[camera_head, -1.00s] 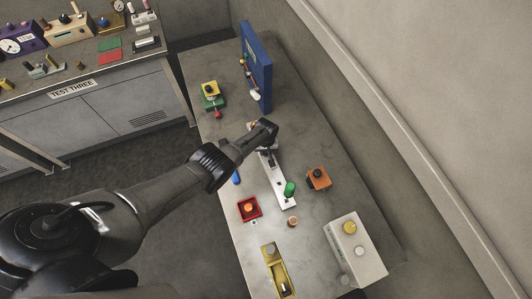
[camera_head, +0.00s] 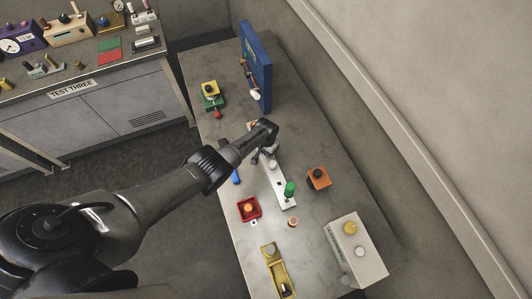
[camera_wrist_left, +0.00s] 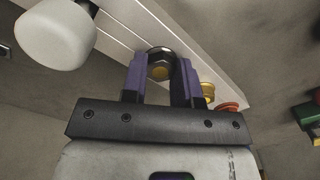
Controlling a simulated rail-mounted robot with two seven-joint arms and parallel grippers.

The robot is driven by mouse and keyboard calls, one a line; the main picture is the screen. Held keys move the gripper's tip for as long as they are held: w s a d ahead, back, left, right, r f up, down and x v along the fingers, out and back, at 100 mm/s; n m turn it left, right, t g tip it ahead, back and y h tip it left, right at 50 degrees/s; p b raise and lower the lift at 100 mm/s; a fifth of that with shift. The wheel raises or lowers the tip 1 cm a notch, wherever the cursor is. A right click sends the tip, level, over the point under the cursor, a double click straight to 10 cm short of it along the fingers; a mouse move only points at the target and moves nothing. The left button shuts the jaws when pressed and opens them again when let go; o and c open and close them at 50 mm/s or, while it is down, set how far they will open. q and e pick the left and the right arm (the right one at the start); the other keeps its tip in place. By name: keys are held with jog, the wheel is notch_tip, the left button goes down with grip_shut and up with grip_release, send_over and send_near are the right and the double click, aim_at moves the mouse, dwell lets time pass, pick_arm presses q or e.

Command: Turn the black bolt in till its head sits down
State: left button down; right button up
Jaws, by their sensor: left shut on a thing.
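How far the head stands off the plate cannot be told. In the head view my left gripper (camera_head: 262,152) reaches down at the far end of the long white plate (camera_head: 277,190); there the bolt is hidden by the gripper. My right gripper is not in view.
A white knob (camera_wrist_left: 58,34) stands close left of the fingers. The right table edge is mostly clear.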

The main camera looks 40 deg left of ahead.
pick_arm(q)
jog(key=m, duration=0.5)
jog(key=shift+m, duration=0.3)
jog(key=m, duration=0.2)
jog(key=shift+f+m+b, duration=0.1)
jog(key=shift+m+b, duration=0.2)
jog(key=shift+b, duration=0.05)
jog(key=m, duration=0.4)
jog(key=shift+b, duration=0.3)
jog(key=m, duration=0.3)
jog(key=c, duration=0.8)
grip_release()
